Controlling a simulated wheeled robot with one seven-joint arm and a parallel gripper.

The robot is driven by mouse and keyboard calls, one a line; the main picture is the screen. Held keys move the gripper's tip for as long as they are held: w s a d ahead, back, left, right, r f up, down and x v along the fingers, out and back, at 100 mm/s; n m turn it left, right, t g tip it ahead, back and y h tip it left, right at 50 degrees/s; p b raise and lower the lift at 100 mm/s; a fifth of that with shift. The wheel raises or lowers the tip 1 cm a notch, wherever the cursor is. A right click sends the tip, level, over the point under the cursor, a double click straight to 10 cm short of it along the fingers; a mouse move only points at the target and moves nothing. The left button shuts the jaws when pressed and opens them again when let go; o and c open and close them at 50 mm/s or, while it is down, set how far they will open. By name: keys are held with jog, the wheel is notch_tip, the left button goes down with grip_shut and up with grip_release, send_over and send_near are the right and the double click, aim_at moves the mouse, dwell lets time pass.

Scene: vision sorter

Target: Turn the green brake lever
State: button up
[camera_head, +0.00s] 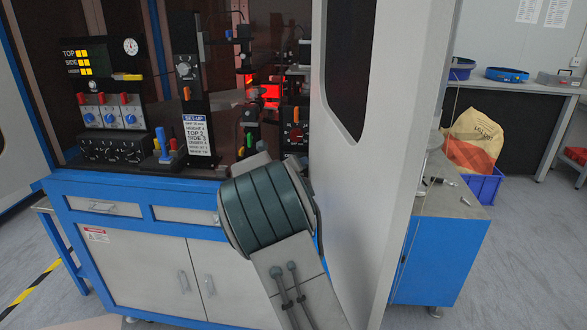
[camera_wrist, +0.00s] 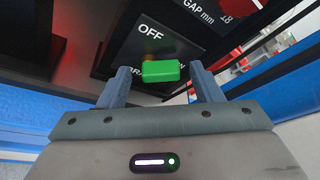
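The green brake lever (camera_wrist: 160,71) shows in the wrist view as a short bright green block. It sits in front of a dark panel plate (camera_wrist: 150,45) marked OFF, with lettering below it partly hidden by the lever. My gripper (camera_wrist: 160,66) is open, with one finger to the left of the lever and one to the right. Gaps show between the lever and both fingers. In the head view my arm covers that area and hides the gripper. A small green piece (camera_head: 249,139) shows just above my arm there; I cannot tell if it is the same lever.
A panel labelled GAP mm (camera_wrist: 205,10) lies above the lever. The blue and grey cabinet (camera_head: 130,250) stands below the machine. A large open grey door (camera_head: 365,170) stands close to the right of my arm. Levers with red handles (camera_head: 102,98) and knobs are at the left.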

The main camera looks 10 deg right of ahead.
jog(key=shift+s+a, duration=0.1)
jog(key=v, duration=1.3)
jog(key=shift+s+r, duration=0.2)
jog(key=shift+s, duration=0.05)
jog(key=shift+a, duration=0.15)
